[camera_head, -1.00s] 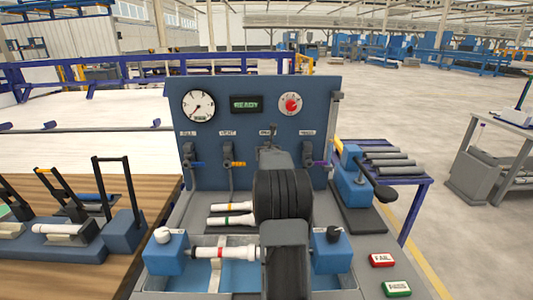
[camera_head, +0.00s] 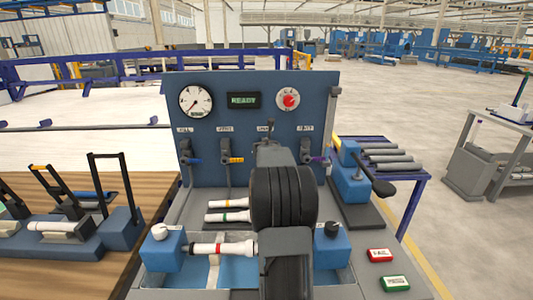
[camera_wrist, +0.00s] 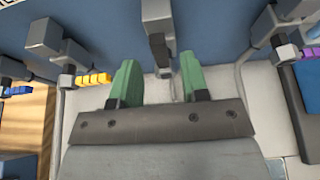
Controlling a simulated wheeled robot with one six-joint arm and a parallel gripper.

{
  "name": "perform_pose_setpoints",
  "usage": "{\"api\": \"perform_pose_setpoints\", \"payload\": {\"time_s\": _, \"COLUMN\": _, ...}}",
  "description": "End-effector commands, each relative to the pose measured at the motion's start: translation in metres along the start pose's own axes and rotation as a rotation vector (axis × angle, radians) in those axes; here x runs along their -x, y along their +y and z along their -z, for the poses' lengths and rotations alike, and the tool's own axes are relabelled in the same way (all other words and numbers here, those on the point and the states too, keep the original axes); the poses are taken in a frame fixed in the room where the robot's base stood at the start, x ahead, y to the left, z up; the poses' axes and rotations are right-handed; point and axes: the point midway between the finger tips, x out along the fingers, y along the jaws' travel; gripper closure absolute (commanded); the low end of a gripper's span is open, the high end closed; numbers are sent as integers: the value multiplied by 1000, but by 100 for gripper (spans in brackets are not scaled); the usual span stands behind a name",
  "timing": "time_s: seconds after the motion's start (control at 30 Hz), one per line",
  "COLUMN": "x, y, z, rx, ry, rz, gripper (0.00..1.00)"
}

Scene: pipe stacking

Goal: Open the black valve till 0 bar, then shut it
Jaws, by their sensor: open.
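The black valve handle (camera_wrist: 157,50) hangs from a grey fitting on the blue panel in the wrist view. My gripper (camera_wrist: 158,64) is open, with one green finger on each side of the handle. No grip on it shows, and I cannot tell how far in front of the handle the fingers are. In the head view my arm hides most of this valve. The round pressure gauge (camera_head: 196,101) is at the panel's upper left; its exact reading is too small to tell. The display (camera_head: 243,101) reads READY.
Beside the black valve are the yellow-orange valve (camera_wrist: 94,79) to the left and the purple valve (camera_wrist: 310,52) to the right. A blue valve (camera_head: 192,161) is at far left. A white pipe (camera_head: 222,249) with a red band lies in the trough below. A red knob (camera_head: 288,100) is upper right.

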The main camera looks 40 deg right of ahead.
Motion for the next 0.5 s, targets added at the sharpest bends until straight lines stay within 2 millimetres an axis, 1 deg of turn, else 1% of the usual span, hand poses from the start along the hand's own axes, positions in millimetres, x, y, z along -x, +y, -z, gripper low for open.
{"api": "perform_pose_setpoints", "payload": {"time_s": 0.03, "x": 12, "y": 0, "z": -1, "rx": 0, "ry": -3, "rz": 0, "gripper": 58}}
{"api": "perform_pose_setpoints", "payload": {"time_s": 0.23, "x": 52, "y": 0, "z": -2, "rx": 1, "ry": -2, "rz": 0, "gripper": 58}}
{"api": "perform_pose_setpoints", "payload": {"time_s": 0.4, "x": 78, "y": 0, "z": -2, "rx": 1, "ry": -2, "rz": 0, "gripper": 58}}
{"api": "perform_pose_setpoints", "payload": {"time_s": 0.5, "x": 88, "y": 0, "z": -2, "rx": 2, "ry": -1, "rz": 0, "gripper": 58}}
